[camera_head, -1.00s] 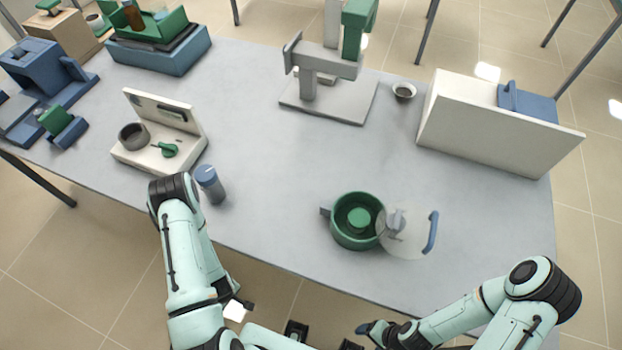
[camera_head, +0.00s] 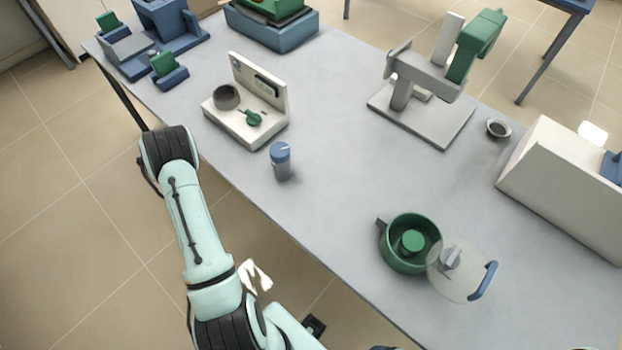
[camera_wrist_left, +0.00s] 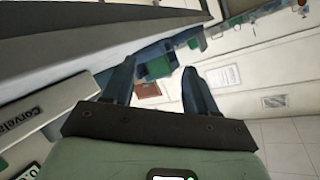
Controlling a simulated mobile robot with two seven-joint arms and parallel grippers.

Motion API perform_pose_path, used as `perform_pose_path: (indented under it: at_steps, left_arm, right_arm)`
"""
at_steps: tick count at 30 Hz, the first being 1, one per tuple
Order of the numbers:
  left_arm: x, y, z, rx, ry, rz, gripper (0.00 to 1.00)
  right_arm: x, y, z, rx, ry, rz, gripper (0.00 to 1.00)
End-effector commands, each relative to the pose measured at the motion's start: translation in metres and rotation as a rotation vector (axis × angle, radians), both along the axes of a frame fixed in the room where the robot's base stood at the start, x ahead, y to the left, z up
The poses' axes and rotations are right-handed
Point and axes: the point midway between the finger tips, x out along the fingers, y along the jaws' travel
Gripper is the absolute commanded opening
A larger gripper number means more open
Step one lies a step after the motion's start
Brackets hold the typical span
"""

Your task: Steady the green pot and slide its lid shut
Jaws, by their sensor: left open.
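The green pot (camera_head: 388,259) stands upright on the table near its front edge, with a short dark handle on its left and a green round piece (camera_head: 412,241) inside. Its clear round lid (camera_head: 462,283) sits off to the right, overlapping the pot's right rim and leaving most of the mouth uncovered. The lid carries a grey knob and a blue curved handle (camera_head: 484,281). My left gripper (camera_wrist_left: 158,82) is open and empty in the left wrist view, away from the pot. My right gripper is not in view.
A blue-capped bottle (camera_head: 281,161) and a white device with a green knob (camera_head: 245,120) stand left of the pot. Behind are a grey stand (camera_head: 425,115), a small cup (camera_head: 498,128) and a white box (camera_head: 565,180). The table (camera_head: 330,190) is clear between them.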

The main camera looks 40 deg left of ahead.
Motion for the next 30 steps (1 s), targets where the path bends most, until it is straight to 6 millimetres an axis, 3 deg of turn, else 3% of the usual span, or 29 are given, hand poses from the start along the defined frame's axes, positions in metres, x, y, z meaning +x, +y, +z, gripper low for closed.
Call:
perform_pose_path:
  at_steps: [1, 6, 11, 15, 20, 24, 27, 30]
  left_arm:
    - [0.032, -0.007, 0.016, 0.016, 0.003, -0.052, 0.57]
    - [0.119, -0.043, 0.056, 0.039, 0.03, -0.204, 0.57]
    - [0.193, -0.091, 0.095, 0.063, 0.049, -0.351, 0.57]
    - [0.249, -0.14, 0.134, 0.096, 0.064, -0.485, 0.57]
    - [0.302, -0.205, 0.181, 0.145, 0.082, -0.642, 0.57]
    - [0.339, -0.272, 0.217, 0.185, 0.114, -0.796, 0.57]
    - [0.358, -0.328, 0.223, 0.174, 0.185, -0.934, 0.57]
    - [0.365, -0.384, 0.201, 0.108, 0.311, -1.089, 0.57]
  right_arm:
    - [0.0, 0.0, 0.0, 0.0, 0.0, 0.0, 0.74]
    - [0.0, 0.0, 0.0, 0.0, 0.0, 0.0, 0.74]
    - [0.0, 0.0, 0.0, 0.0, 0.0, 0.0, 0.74]
    - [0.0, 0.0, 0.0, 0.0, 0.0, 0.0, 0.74]
    - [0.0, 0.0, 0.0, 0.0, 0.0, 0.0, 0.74]
    - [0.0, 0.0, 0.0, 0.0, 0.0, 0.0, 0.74]
    - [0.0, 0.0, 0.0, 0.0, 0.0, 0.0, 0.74]
    - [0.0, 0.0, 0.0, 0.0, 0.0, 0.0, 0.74]
